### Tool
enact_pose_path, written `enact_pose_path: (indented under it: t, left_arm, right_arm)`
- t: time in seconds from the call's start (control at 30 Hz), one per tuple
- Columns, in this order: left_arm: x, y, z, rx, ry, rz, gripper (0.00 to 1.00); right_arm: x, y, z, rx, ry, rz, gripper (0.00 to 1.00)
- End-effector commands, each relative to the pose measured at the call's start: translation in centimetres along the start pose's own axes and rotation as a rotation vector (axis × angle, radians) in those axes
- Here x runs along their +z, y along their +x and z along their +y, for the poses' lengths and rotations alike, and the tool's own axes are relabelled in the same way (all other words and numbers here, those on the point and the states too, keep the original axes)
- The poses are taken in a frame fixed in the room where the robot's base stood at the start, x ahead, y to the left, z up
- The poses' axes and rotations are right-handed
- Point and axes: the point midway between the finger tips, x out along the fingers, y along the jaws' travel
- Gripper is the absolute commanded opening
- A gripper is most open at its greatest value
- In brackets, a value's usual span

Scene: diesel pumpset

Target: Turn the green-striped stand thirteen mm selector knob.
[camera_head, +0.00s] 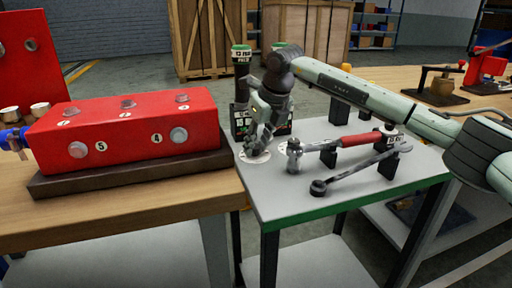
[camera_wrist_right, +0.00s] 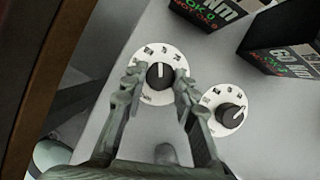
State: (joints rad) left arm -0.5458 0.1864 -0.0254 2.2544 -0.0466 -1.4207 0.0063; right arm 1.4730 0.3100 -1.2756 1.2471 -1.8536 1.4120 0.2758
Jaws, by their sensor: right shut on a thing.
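The stand (camera_head: 330,201) is a grey-topped table with a green stripe along its front edge. In the right wrist view, a black selector knob (camera_wrist_right: 160,77) with a white pointer line sits on a white dial (camera_wrist_right: 146,51). My right gripper (camera_wrist_right: 158,84) is shut on this knob, one finger on each side. In the head view the right gripper (camera_head: 257,146) points down at the stand's left part and hides the knob. A second black knob (camera_wrist_right: 232,116) on its own white dial sits beside it, untouched. The dial marks are too small to read. My left gripper is out of view.
Dark boxes with torque labels (camera_wrist_right: 281,60) stand close behind the knobs. A red-handled wrench (camera_head: 345,142) and a dark wrench (camera_head: 350,175) rest on the stand's right. A red block (camera_head: 130,130) sits on the wooden bench at left.

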Motion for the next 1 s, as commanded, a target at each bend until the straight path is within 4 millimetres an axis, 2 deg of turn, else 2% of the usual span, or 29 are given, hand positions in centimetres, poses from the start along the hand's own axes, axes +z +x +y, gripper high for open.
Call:
enact_pose_path:
  t: [0.33,0.7,1.0]
  left_arm:
    - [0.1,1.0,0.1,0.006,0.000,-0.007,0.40]
    - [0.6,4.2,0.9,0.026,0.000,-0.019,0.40]
    - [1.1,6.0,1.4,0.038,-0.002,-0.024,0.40]
  right_arm:
    - [0.2,-0.2,-0.4,0.125,-0.298,-0.002,0.00]
    - [0.4,-0.2,-0.5,0.256,-0.614,-0.002,0.00]
    - [0.5,-0.1,-0.6,0.334,-0.808,-0.003,0.00]
